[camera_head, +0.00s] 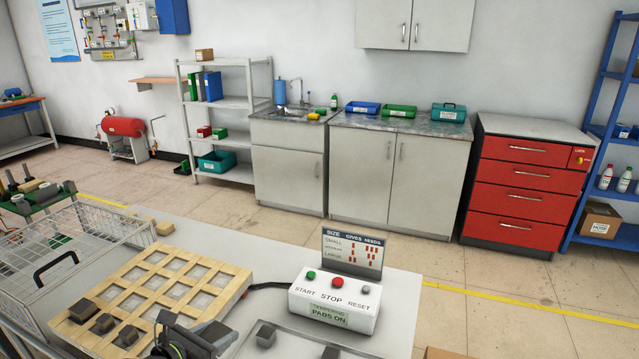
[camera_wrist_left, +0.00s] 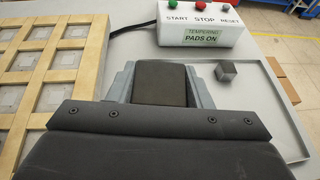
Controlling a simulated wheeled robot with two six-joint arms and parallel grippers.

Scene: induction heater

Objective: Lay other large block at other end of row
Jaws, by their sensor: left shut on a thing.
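My left gripper (camera_head: 192,338) is low at the bottom of the head view, between the wooden grid and the grey tray. In the left wrist view it is shut on a large dark grey block (camera_wrist_left: 160,82), held between the two fingers. The wooden grid (camera_head: 190,264) has pale square pads in its cells. A row of dark blocks lies along its near left side: a larger one (camera_head: 84,310), a middle one (camera_head: 103,323) and another (camera_head: 126,337). In the wrist view the grid (camera_wrist_left: 40,98) is left of the gripper.
The grey tray (camera_wrist_left: 290,128) holds a small dark block (camera_wrist_left: 227,72); the head view shows that block (camera_head: 266,335) and another (camera_head: 331,353). A white control box (camera_head: 334,300) reading "PADS ON" stands behind the tray. A wire basket (camera_head: 85,245) is at the left.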

